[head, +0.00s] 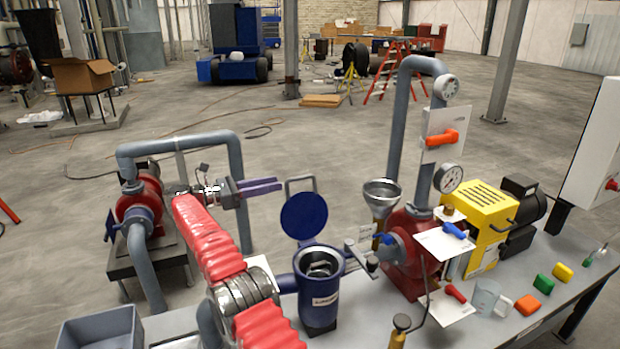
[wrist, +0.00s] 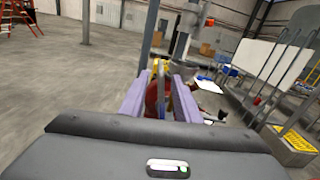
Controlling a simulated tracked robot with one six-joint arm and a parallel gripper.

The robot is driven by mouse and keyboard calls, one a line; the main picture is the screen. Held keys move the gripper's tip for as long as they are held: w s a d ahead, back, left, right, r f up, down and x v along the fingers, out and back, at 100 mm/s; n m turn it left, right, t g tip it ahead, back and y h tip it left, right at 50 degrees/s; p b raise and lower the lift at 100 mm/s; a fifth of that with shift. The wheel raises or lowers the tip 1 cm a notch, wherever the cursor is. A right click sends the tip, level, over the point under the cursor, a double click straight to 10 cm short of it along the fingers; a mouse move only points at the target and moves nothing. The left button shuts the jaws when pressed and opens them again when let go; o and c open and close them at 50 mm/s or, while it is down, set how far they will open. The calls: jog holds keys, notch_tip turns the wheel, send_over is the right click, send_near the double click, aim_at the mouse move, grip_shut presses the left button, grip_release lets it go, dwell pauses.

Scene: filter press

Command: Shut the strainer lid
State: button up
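The blue strainer (head: 318,302) stands upright on the bench in the head view, its round mouth open with a metal basket inside. Its round blue lid (head: 304,217) stands raised above the back of the mouth, with a grey loop handle (head: 300,182) at its top. My gripper (head: 278,186) is just left of the handle, with its purple fingers pointing right toward it. In the wrist view the fingers (wrist: 160,80) are spread apart. I cannot tell whether the lid or handle shows between them there, and I see no grip on either.
A red pump (head: 405,262) with grey pipe and a metal funnel (head: 381,195) stand right of the strainer. A yellow unit (head: 483,222) is farther right. A grey bin (head: 98,330) sits at front left. The air left of the lid is clear apart from my arm.

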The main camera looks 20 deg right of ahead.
aim_at(310, 176)
jog(key=d, duration=1.3)
jog(key=shift+d, duration=0.3)
jog(key=shift+c, duration=0.6)
grip_shut()
